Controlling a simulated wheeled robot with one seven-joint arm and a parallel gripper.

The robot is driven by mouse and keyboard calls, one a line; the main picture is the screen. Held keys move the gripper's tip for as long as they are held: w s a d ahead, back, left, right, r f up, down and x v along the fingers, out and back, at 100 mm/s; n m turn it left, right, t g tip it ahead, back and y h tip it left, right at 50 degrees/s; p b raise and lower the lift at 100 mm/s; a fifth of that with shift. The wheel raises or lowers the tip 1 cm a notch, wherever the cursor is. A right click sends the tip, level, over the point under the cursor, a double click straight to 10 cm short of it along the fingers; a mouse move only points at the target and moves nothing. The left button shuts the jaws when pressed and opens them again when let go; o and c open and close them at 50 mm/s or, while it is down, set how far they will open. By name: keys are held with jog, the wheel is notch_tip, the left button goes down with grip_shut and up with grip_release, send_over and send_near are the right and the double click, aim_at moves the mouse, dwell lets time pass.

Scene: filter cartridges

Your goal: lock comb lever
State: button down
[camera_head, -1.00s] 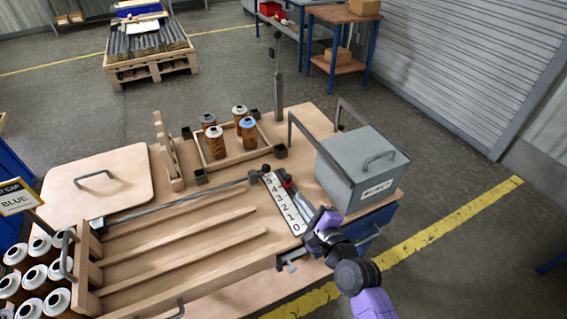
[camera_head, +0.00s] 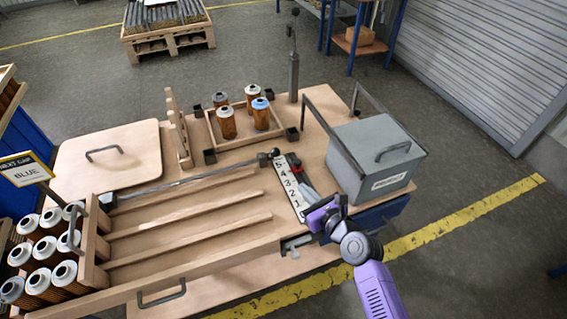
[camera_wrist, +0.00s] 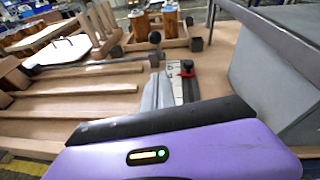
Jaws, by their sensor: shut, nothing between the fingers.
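My gripper (camera_head: 304,188) is shut and empty, with its grey fingers lying over the white number plate (camera_head: 289,188) at the right end of the wooden rack. The fingers also show in the wrist view (camera_wrist: 157,92). A long thin metal rod (camera_head: 190,182) runs along the rack's back edge and ends in a dark round knob (camera_head: 275,153); I cannot tell for certain that it is the comb lever. The knob also shows in the wrist view (camera_wrist: 155,38), beyond my fingertips and apart from them. A small red piece (camera_wrist: 187,69) sits on the plate beside my fingers.
A grey lidded box (camera_head: 372,160) stands close to the right of my gripper. Several cartridges stand in a wooden tray (camera_head: 222,147) behind the rack, near an upright metal post (camera_head: 294,75). More cartridges (camera_head: 45,245) stand at the left. The rack's lanes (camera_head: 185,215) are empty.

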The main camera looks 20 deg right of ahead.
aim_at(272, 154)
jog(key=w+r+x, duration=0.1)
jog(key=r+x, duration=0.1)
jog(key=x, duration=1)
jog(key=shift+w+a+r+b, duration=0.2)
jog(key=shift+w+r+b, duration=0.1)
jog(key=shift+b, duration=0.15)
jog(key=shift+r, duration=0.1)
